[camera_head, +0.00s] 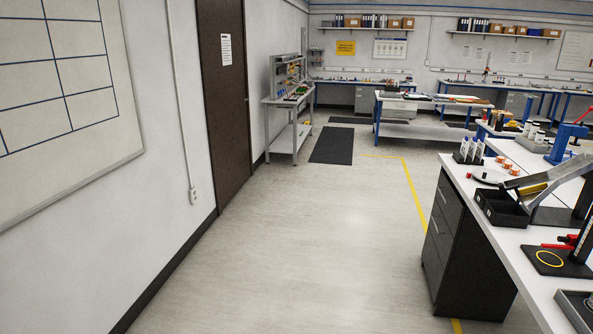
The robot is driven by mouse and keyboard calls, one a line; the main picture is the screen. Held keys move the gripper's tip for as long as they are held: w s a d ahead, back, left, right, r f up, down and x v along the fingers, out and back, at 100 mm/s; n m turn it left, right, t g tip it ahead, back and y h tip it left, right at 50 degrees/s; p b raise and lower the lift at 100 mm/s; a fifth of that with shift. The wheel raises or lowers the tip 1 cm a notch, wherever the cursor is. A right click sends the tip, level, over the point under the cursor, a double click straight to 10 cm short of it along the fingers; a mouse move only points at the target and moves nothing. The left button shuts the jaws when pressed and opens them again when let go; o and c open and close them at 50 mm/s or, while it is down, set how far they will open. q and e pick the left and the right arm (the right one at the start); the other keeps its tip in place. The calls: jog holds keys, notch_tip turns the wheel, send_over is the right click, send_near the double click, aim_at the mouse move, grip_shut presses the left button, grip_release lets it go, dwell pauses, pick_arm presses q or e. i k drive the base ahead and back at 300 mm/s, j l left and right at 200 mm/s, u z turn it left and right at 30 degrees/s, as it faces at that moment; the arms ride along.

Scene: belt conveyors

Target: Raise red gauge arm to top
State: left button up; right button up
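A gauge stand with a black base (545,259) marked by a yellow ring stands on the white bench at the right edge of the view. Its dark upright post (586,236) is cut off by the picture's edge. A red arm (557,246) reaches left from the post, low and just above the base. A second red piece with a dark part lies close by it, and I cannot tell how they join. Neither of my grippers is in view.
The white bench (534,300) with black drawers (448,243) fills the right side. A black bin (500,208), a sloped metal device (552,174) and a blue press (562,144) stand on it. Clear floor (310,240) lies left of it, up to the wall and whiteboard (50,80).

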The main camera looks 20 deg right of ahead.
aim_at(570, 240)
jog(key=i+z, duration=0.25)
jog(key=z, duration=0.15)
jog(key=i+j+z, duration=0.1)
jog(key=z, duration=0.25)
jog(key=i+j+z, duration=0.2)
jog(key=z, duration=0.2)
jog(key=i+j+z, duration=0.35)
jog(key=k+l, duration=0.05)
jog(key=l, duration=0.05)
